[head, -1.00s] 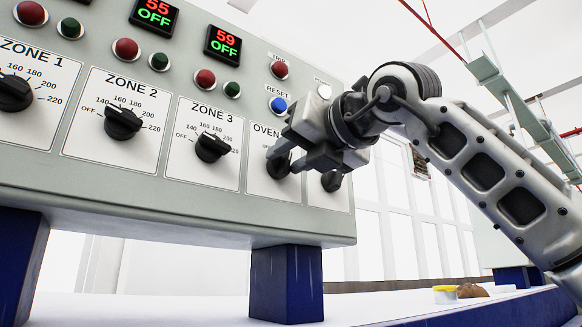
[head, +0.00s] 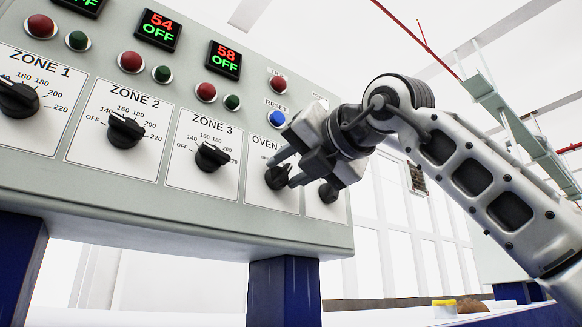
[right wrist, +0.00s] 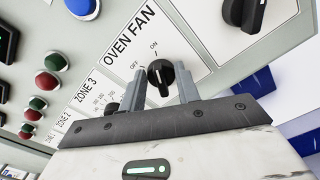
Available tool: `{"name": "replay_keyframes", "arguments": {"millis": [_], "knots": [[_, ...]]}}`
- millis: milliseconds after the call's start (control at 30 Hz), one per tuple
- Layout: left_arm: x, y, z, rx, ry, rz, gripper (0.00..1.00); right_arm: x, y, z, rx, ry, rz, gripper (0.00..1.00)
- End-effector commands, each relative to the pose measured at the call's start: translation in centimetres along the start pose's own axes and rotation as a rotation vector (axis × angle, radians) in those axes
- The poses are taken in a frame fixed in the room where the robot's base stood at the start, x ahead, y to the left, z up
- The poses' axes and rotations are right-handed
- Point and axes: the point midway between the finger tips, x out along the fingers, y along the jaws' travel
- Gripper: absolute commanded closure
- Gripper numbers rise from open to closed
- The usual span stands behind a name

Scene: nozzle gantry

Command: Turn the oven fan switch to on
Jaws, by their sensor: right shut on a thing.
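The oven fan switch is a black knob (head: 278,176) on the grey panel, under an "OVEN" label in the head view. In the right wrist view the knob (right wrist: 160,76) sits between my two fingers, under "OVEN FAN". Its pale mark points up, roughly at the "ON" label and away from "OFF". My right gripper (head: 284,168) is shut on it, with the fingers on either side; it also shows in the right wrist view (right wrist: 163,88). Part of the switch's plate is hidden behind the gripper in the head view. My left gripper is not in view.
Another black knob (head: 328,192) is close to the right of my gripper. The Zone 3 knob (head: 212,157) is to the left. A blue reset button (head: 277,118) and a red button (head: 278,83) are above. Open room lies right of the panel.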

Motion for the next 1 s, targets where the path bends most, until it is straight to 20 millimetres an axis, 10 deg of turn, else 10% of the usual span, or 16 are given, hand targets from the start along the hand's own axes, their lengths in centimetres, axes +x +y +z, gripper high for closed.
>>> {"name": "replay_keyframes", "arguments": {"millis": [67, 100, 167, 567, 1000], "knots": [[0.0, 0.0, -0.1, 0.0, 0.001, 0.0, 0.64, -0.1, 0.1, 0.2, 0.001, -0.004, 0.002, 0.91], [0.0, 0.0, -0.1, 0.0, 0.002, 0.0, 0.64, -0.1, 0.1, 0.2, 0.001, -0.004, 0.002, 0.57], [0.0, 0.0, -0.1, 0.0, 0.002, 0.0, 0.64, -0.1, 0.1, 0.1, 0.001, -0.003, 0.002, 0.46], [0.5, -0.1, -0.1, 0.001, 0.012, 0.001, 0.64, -1.0, -0.1, 0.0, 0.0, -0.004, 0.001, 0.46], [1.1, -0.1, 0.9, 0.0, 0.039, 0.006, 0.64, -10.9, -0.1, -0.1, -0.001, -0.008, 0.002, 0.46]]}}
